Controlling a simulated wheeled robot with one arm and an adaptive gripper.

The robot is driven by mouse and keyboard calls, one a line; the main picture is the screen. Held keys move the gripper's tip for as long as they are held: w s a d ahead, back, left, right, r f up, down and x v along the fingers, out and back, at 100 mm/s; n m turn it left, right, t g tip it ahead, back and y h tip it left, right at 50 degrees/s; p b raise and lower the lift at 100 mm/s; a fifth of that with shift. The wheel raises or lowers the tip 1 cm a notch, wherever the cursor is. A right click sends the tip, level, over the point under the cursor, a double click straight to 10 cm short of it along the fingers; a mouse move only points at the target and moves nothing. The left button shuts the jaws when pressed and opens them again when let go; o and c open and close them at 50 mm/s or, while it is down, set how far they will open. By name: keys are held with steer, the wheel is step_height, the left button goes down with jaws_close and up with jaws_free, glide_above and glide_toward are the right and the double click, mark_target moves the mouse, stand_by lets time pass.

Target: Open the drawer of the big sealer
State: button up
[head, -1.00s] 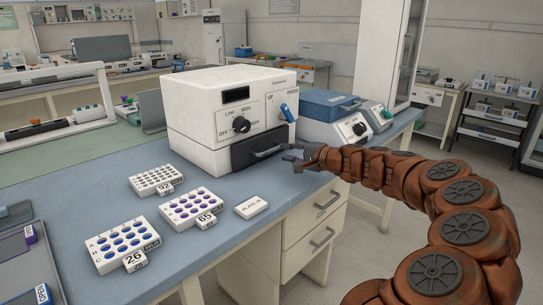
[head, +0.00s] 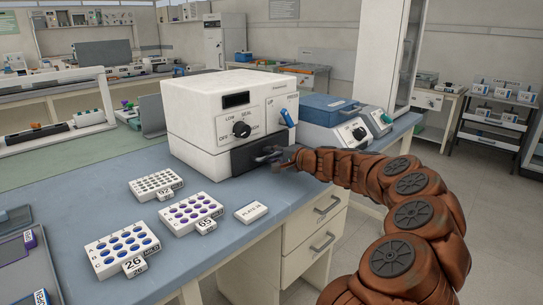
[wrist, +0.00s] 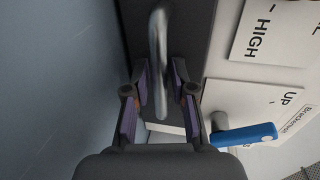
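The big sealer (head: 190,118) is a white box on the blue bench, with a dial and a blue lever on its front. Its dark drawer (head: 241,160) sits low in the front and looks closed. My gripper (head: 272,154) is at the drawer front and hides part of it. In the wrist view, my gripper (wrist: 158,82) has its two purple-padded fingers apart, one on each side of the grey bar handle (wrist: 157,35). A narrow gap seems to show between the handle and the fingers.
A smaller blue and white device (head: 335,115) stands right of the sealer. Well plates (head: 122,244) and a white block (head: 251,212) lie on the bench in front. Open floor is at the right.

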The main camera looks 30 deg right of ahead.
steer(key=shift+c, duration=0.2)
jaws_close()
steer(key=shift+s, duration=0.1)
